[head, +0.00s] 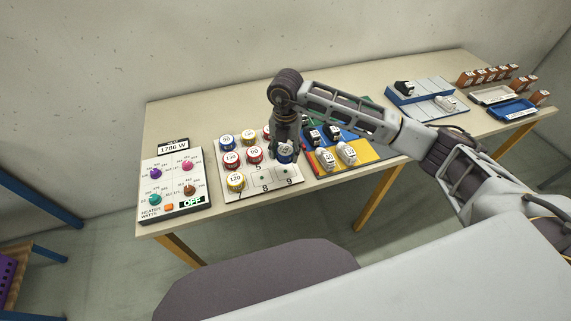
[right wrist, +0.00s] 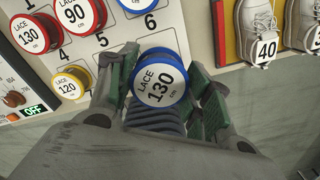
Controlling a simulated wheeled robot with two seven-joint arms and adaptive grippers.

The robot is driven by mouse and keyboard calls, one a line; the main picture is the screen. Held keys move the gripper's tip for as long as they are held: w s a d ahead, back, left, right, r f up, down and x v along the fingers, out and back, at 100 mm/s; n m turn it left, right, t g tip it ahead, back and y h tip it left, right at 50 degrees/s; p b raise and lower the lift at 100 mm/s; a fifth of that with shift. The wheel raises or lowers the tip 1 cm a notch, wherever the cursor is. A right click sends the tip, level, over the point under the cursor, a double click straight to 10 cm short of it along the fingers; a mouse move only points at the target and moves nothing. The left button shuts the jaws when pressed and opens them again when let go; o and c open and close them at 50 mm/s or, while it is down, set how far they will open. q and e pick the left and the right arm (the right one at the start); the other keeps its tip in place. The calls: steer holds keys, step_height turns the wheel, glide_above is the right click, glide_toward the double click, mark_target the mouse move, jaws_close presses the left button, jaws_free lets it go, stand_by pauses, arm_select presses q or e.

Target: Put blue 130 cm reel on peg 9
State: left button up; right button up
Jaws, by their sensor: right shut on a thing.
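The blue 130 cm reel (right wrist: 160,80) is between the two fingers of my right gripper (right wrist: 160,88), label facing the wrist camera. In the head view the blue reel (head: 285,157) shows under my right gripper (head: 285,145), at the right side of the white peg board (head: 290,190). My gripper is shut on it. Whether the reel touches the board is unclear. Peg 9 (head: 286,171) is bare in the head view, at the board's front right corner; in the wrist view the reel and fingers hide it. My left gripper is out of view.
A yellow 120 reel (head: 235,182) sits at position 7; red 130 (head: 231,159) and another red reel (head: 254,154) stand behind. Shoes on a yellow mat (head: 372,152) lie close right. A heater panel (head: 175,208) is left. The table's front edge is near.

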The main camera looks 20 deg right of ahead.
mark_target(285, 170)
steer(key=shift+f, duration=1.45)
steer(key=shift+f, duration=0.1)
steer(key=shift+f+p, duration=0.3)
steer(key=shift+f, duration=1.45)
steer(key=shift+f+b, duration=0.35)
steer(key=shift+f, duration=0.15)
steer(key=o, duration=1)
steer(key=shift+o, duration=0.2)
steer(key=shift+r, duration=0.15)
